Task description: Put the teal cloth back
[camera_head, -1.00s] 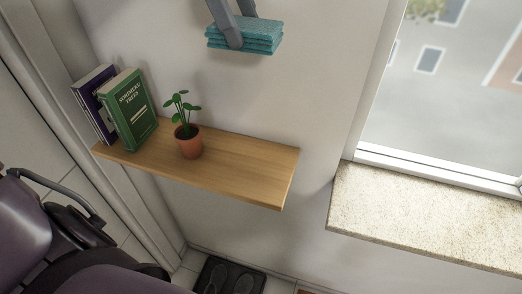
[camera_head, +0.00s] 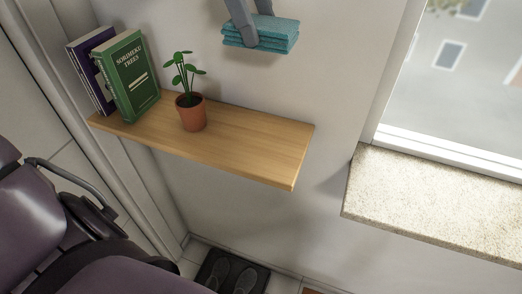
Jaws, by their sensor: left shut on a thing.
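The teal cloth (camera_head: 278,34) is a folded, layered stack at the top of the head view. My left gripper (camera_head: 250,40) is shut on it, with its grey fingers reaching down over the cloth's left part. The cloth is held in the air in front of the pale wall, above and apart from the wooden shelf (camera_head: 250,142). The rest of the left arm is cut off by the top edge. My right gripper does not show.
A potted plant (camera_head: 192,112) stands left of the shelf's middle. A green book (camera_head: 130,80) and a purple book (camera_head: 90,75) stand at its left end. The shelf's right half is bare. A speckled window sill (camera_head: 430,205) is at the right, and a purple chair (camera_head: 40,220) is at lower left.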

